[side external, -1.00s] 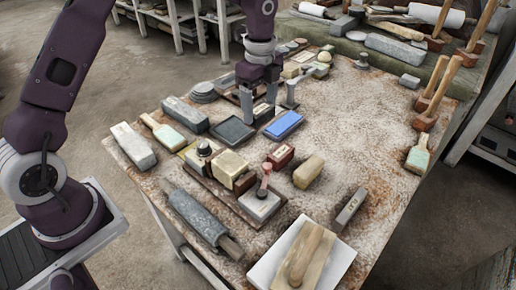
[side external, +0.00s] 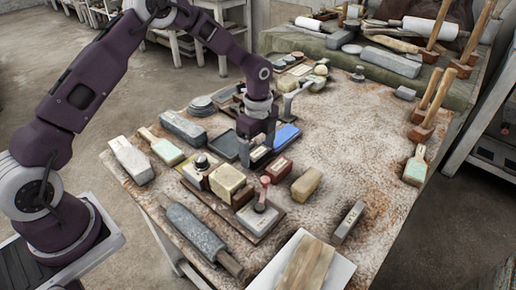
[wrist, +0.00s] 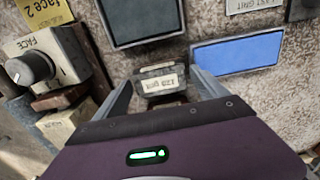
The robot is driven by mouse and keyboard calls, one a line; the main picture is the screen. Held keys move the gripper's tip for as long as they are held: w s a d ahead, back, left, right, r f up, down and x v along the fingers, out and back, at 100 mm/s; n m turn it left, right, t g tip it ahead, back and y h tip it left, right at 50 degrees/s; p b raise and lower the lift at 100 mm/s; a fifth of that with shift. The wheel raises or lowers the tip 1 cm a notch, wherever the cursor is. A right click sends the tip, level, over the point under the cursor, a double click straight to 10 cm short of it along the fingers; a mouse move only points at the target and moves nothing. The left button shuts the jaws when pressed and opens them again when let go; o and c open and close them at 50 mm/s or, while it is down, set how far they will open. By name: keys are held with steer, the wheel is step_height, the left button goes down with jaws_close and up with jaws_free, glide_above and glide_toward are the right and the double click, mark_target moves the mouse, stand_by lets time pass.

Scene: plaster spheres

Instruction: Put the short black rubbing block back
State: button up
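The short black rubbing block (wrist: 160,82) is dark with a pale grit label and sits between my fingertips in the wrist view. In the side view the block (side external: 258,153) is mostly hidden by the fingers; only its pale label shows. I cannot tell whether the block touches the table. The plate (wrist: 140,22) and blue stone (wrist: 238,53) lie beyond the block in the wrist view.
A dark red block (side external: 280,168) is near my gripper's right. The table's right middle (side external: 355,140) is clear.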

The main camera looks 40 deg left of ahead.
steer(key=shift+r, duration=0.1)
step_height(320, 180, up, 11)
step_height(320, 180, up, 9)
steer(key=n+t, duration=0.1)
steer(key=n, duration=0.2)
glide_above(258, 152)
steer(key=s, duration=0.5)
steer(key=s+r+n+t+y, duration=0.1)
steer(key=s+r+n, duration=0.2)
steer(key=s, duration=0.2)
steer(key=s+r+n+t, duration=0.1)
steer(key=s+r+n, duration=0.25)
steer(key=s, duration=0.25)
steer(key=s+n+t, duration=0.1)
steer(key=s+n, duration=0.1)
steer(key=s, duration=0.3)
steer(key=s+n, duration=0.3)
steer(key=s, duration=0.2)
steer(key=s+f+n+t+h, duration=0.1)
steer(key=s+n, duration=0.2)
steer(key=s, duration=0.2)
steer(key=shift+s+n+t, duration=0.25)
steer(key=shift+s+t, duration=0.05)
steer(key=shift+s, duration=0.1)
